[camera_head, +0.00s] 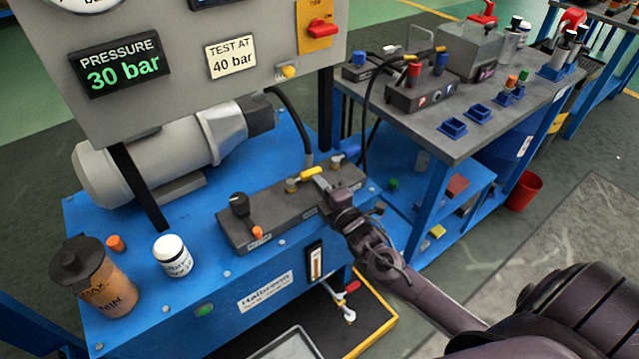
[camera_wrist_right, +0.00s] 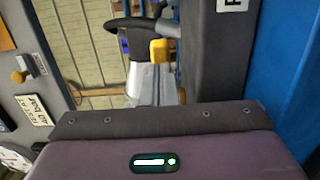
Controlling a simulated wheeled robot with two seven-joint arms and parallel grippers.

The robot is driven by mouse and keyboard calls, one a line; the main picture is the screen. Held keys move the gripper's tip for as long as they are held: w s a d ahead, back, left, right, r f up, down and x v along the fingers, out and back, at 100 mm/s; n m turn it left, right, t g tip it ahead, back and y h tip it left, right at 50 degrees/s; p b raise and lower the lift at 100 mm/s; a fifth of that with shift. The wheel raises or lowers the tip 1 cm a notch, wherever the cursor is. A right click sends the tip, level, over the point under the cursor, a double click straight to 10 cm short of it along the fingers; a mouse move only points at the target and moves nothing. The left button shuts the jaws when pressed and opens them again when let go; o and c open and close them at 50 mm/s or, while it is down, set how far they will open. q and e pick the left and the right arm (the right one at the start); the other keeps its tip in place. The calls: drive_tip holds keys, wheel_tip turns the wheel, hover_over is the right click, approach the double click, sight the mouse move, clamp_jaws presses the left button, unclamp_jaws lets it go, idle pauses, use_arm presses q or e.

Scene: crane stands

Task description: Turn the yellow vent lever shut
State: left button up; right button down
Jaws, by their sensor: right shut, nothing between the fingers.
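The yellow vent lever (camera_head: 311,173) sits on top of the dark grey valve block (camera_head: 270,215) on the blue test bench. It lies roughly along the block, pointing right. My right gripper (camera_head: 322,184) reaches in from the lower right and is shut and empty, its tips right beside the lever. In the right wrist view the yellow lever (camera_wrist_right: 159,50) shows just beyond the fingertips (camera_wrist_right: 150,72). I cannot tell whether they touch. The gripper hides part of the block. My left gripper is not in view.
A black knob (camera_head: 239,204) and an orange knob (camera_head: 258,233) stand on the block's left part; a blue-ended fitting (camera_head: 346,156) is behind the gripper. A grey panel (camera_head: 200,70) overhangs, its display (camera_head: 122,65) reading 30 bar. A black hose (camera_head: 368,110) rises at right.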

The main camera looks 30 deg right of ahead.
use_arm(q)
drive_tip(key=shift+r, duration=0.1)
use_arm(e)
drive_tip(key=shift+w, duration=0.2)
drive_tip(key=shift+w+d+n+y+b, duration=0.15)
drive_tip(key=shift+w+n+y+b, duration=0.15)
drive_tip(key=shift+w+n+y, duration=0.25)
drive_tip(key=shift+d+r+n+y, duration=0.15)
drive_tip(key=shift+r+n+y, duration=0.1)
drive_tip(key=shift+y, duration=0.3)
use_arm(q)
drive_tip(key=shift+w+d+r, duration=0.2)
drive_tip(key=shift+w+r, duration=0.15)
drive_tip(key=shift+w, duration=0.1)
use_arm(e)
drive_tip(key=shift+w, duration=0.1)
